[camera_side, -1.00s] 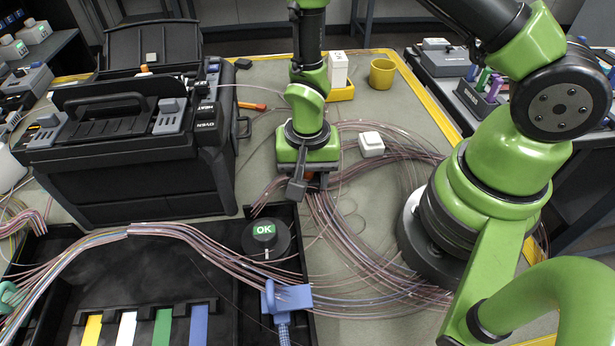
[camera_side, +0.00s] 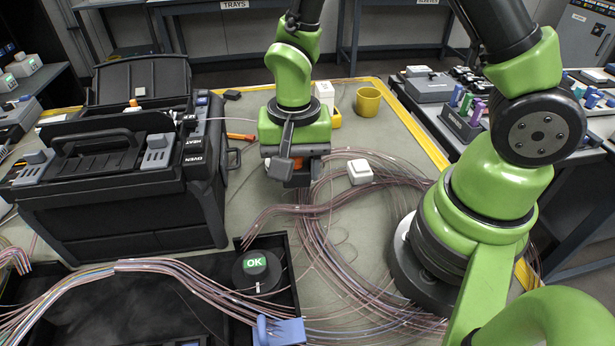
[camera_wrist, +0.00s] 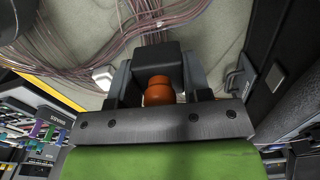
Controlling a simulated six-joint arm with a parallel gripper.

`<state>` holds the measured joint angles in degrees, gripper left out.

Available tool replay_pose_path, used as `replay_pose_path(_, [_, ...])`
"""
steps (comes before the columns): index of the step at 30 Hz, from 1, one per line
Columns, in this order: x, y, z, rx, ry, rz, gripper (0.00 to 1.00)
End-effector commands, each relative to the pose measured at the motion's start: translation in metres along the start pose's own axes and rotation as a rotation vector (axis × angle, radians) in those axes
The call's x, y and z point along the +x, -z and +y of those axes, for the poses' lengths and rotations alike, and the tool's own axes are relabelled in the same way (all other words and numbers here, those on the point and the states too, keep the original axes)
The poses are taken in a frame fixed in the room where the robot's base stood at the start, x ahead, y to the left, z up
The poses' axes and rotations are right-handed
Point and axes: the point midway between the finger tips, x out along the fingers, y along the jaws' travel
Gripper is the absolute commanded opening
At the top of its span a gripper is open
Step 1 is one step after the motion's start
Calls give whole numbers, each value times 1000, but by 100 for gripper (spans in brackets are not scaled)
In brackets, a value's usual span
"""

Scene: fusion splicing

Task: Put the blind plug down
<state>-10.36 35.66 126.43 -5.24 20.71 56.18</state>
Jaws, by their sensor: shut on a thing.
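The blind plug, a black block with an orange knob (camera_wrist: 158,91), sits between my gripper's fingers in the wrist view. In the side view only a bit of its orange (camera_side: 303,178) and a dark lower part show beneath my gripper (camera_side: 291,172). My gripper is shut on the plug and points down over the bench, behind the loose fibre bundles and right of the black machine. I cannot tell from the side view how far the plug is from the bench surface.
A large black machine (camera_side: 120,200) stands left. A black tray with a round OK piece (camera_side: 257,270) is in front. Pinkish fibres (camera_side: 320,235) coil across the bench. A white block (camera_side: 360,172) lies right of my gripper; a yellow cup (camera_side: 368,101) stands behind. Bare bench shows at back right.

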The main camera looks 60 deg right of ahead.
Motion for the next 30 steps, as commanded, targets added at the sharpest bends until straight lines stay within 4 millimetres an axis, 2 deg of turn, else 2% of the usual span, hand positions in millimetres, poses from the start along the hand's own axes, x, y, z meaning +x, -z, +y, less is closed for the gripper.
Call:
replay_pose_path(4, [-8,3,0,13,1,1,20])
replay_pose_path(7, [-8,16,3,78,0,0,20])
replay_pose_path(11, [-7,55,16,264,1,1,20])
replay_pose_path(13, [-7,83,29,400,2,2,20])
replay_pose_path(17, [-7,134,65,674,1,1,20])
replay_pose_path(21, [-8,179,118,959,0,1,20])
replay_pose_path(25, [-9,206,169,1188,0,1,20])
replay_pose_path(30, [-10,222,218,1388,0,0,20])
